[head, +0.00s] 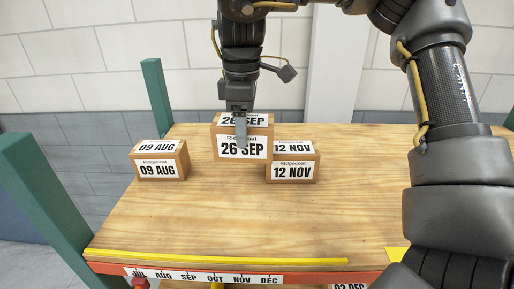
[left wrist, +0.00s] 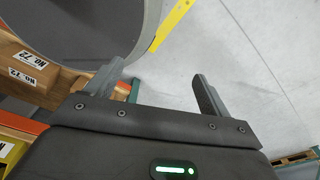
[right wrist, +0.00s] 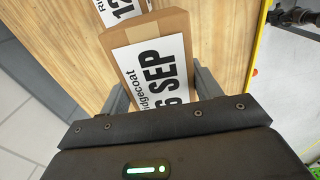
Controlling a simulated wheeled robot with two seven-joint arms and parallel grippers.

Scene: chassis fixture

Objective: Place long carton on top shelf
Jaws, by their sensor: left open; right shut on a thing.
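My right gripper (head: 241,132) is shut on the brown carton labelled 26 SEP (head: 244,148) above the wooden top shelf (head: 220,215). I cannot tell whether the carton touches the boards. In the right wrist view the fingers (right wrist: 160,88) flank this carton (right wrist: 150,70). The 12 NOV carton (head: 292,171) is at its right and partly in front, and the 09 AUG carton (head: 160,170) stands to its left with a gap between. My left gripper (left wrist: 152,88) is open and empty in the left wrist view, and not visible in the head view.
Green posts (head: 157,95) rise at the shelf corners. A yellow strip (head: 215,257) runs along the front edge, above an orange beam with month labels (head: 205,275). Cartons marked NO. 72 (left wrist: 27,65) show in the left wrist view. The front middle of the top shelf is bare.

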